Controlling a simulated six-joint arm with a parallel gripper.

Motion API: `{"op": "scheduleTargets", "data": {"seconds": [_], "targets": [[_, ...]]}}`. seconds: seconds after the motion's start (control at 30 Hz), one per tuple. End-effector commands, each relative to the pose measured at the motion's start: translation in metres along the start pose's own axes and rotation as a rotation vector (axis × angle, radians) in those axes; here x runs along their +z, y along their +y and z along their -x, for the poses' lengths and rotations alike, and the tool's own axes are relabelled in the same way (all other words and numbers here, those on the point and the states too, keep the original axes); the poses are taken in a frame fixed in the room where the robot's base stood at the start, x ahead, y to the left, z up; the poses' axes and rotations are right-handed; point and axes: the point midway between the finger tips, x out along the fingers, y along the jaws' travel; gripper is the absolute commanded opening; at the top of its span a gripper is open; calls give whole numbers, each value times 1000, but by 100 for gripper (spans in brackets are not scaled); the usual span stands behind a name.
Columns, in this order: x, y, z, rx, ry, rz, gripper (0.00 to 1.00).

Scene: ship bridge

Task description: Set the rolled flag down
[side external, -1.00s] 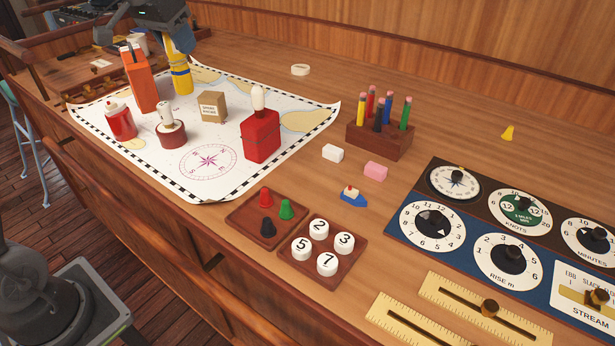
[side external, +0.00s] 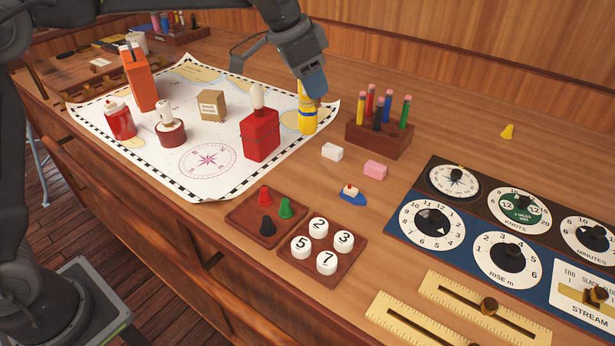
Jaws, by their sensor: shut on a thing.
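The rolled flag (side external: 307,121) is a yellow upright roll with a blue band, near the right corner of the white sea chart (side external: 232,178). My gripper (side external: 315,97) is shut on its top from above. The flag stands behind and to the right of the red box with a white knob (side external: 261,135). I cannot tell whether its lower end touches the chart or hangs just above it.
A small carton (side external: 211,105), orange case (side external: 140,80), red bottle (side external: 119,121) and round stamp (side external: 170,132) stand on the chart.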

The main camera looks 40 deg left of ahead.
Motion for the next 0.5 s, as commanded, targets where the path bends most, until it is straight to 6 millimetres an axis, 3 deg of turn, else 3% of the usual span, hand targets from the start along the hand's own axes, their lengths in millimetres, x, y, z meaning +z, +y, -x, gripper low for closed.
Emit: {"op": "scheduleTargets", "data": {"seconds": [0.5], "targets": [[30,0,-70,0,-1,2,14]]}}
